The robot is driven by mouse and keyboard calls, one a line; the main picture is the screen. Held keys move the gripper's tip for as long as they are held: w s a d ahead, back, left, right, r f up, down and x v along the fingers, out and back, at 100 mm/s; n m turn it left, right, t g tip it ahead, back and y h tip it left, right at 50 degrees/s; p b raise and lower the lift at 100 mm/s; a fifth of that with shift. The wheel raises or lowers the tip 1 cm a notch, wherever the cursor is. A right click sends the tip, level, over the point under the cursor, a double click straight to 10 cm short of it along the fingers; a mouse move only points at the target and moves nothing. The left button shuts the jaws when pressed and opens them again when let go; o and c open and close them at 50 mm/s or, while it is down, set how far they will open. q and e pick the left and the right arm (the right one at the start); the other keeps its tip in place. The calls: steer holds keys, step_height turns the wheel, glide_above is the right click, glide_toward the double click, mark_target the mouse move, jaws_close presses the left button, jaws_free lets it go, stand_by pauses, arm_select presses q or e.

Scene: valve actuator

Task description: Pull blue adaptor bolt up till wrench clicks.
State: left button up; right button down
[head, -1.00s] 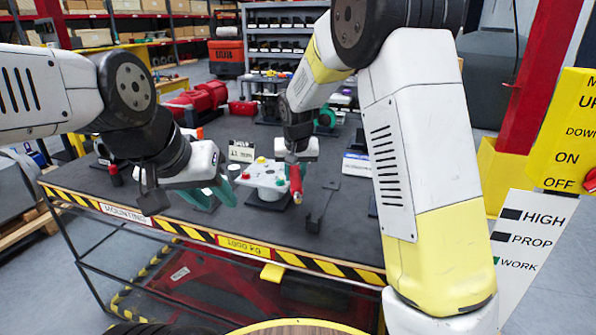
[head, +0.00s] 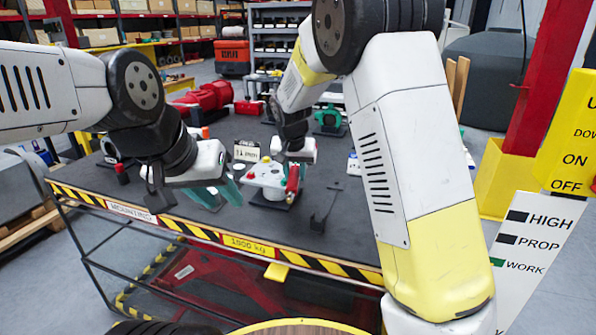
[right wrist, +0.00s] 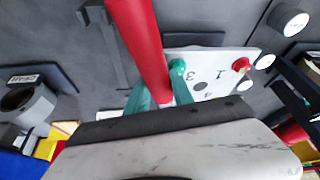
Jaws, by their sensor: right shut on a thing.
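A white actuator plate (head: 266,174) with coloured bolts and printed numbers stands on the table; it also shows in the right wrist view (right wrist: 215,72). My right gripper (head: 293,166) is shut on a red wrench handle (head: 292,183) at the plate's right side. In the right wrist view the red wrench (right wrist: 140,40) runs up between teal fingers. I cannot make out a clearly blue bolt. My left gripper (head: 221,193) is open and empty, left of the plate.
Red equipment (head: 205,97) and a green valve (head: 328,118) are farther back. The striped table edge (head: 250,242) runs in front.

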mark_target(283, 179)
steer(key=shift+a+m, duration=0.6)
steer(key=shift+a, duration=0.4)
steer(key=shift+w+a, duration=0.1)
steer(key=shift+a, duration=0.3)
steer(key=shift+w+a+m+h, duration=0.2)
steer(key=shift+a+m+h, duration=0.4)
steer(key=shift+m, duration=0.3)
steer(key=shift+w+a, duration=0.1)
steer(key=shift+w, duration=0.05)
